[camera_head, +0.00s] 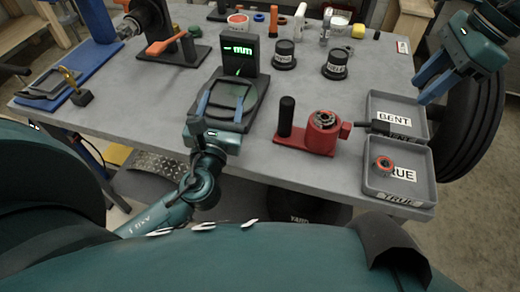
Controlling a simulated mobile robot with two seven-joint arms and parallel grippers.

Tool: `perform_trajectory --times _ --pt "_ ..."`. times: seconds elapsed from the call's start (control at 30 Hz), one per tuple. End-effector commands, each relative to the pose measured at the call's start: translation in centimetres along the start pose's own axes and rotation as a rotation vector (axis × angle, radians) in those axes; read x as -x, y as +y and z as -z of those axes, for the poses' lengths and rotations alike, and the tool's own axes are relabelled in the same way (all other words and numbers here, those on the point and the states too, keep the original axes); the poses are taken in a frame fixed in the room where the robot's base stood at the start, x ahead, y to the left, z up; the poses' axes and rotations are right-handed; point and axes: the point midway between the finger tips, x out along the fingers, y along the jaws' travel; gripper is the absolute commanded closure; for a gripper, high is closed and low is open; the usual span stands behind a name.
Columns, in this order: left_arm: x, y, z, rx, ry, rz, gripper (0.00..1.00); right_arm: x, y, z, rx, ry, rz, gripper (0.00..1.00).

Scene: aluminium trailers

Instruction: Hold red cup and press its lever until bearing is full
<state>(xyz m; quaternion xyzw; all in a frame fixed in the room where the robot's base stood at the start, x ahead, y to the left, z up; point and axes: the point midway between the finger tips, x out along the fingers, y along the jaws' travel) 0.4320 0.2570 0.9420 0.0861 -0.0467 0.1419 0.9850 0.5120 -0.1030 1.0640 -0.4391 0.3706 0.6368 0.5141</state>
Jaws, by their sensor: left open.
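The red cup (322,139) is part of a red fixture on the grey table, with a bearing (325,118) seated in its top. A black lever handle (380,127) sticks out from its right side, over the edge of the BENT tray. A black upright post (286,115) stands on the fixture's base at the left. My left gripper (222,100) is open, its two blue fingers over the black plate of the mm gauge, left of the cup and apart from it. My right gripper (425,90) is open and empty, above the BENT tray at the right.
The mm gauge (240,60) has a lit green display. The TRUE tray (424,176) holds an orange-ringed bearing (384,163). Two black-capped pots (335,66) stand behind the cup. An orange-handled tool (172,43) is at the back left. The table front is clear between gauge and fixture.

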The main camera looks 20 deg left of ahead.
Motion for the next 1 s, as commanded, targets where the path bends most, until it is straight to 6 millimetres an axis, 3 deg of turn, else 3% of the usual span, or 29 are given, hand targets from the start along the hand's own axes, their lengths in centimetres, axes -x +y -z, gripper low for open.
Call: perform_trajectory --times 0.1,0.2,0.3,0.43,0.57,1.0 --pt "3.7 -4.7 0.7 0.069 0.034 0.169 0.44 0.0 0.0 0.0 0.0 0.0 0.0 0.64" --pt "6.2 -7.3 0.9 0.119 0.058 0.269 0.44 0.0 0.0 0.0 0.0 0.0 0.0 0.64" --pt "7.9 -8.9 0.9 0.154 0.075 0.334 0.44 0.0 0.0 0.0 0.0 0.0 0.0 0.64" --pt "8.7 -9.9 0.9 0.175 0.085 0.371 0.44 0.0 0.0 0.0 0.0 0.0 0.0 0.64" --pt "7.7 -10.5 0.9 0.177 0.084 0.375 0.44 0.0 0.0 0.0 0.0 0.0 0.0 0.64" --pt "-0.1 -13.4 1.3 0.176 0.083 0.372 0.44 0.0 0.0 0.0 0.0 0.0 0.0 0.64"
